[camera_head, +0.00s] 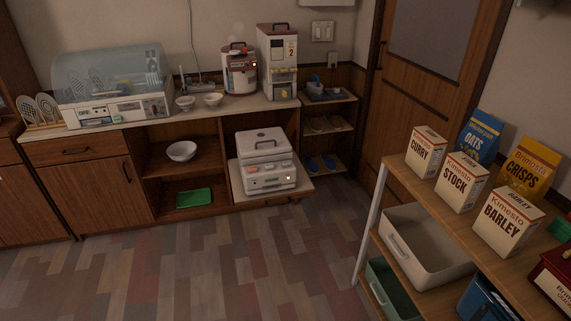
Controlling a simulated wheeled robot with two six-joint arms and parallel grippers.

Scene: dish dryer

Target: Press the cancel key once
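The dish dryer (152,104) stands on the left part of the counter. It has a clear domed lid, which looks closed, with plates and other dishes inside. Its front panel (125,107) carries small controls and a pale green patch near the bottom. The key labels are too small to read, so I cannot tell which one is the cancel key. Neither of my grippers is in view.
The counter (147,117) also holds two white bowls, a red-and-white cooker (240,76) and a tall dispenser (280,60). A white appliance (265,164) sits on a pulled-out shelf. A shelf with boxes (460,182) stands at right. The floor (180,270) is clear.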

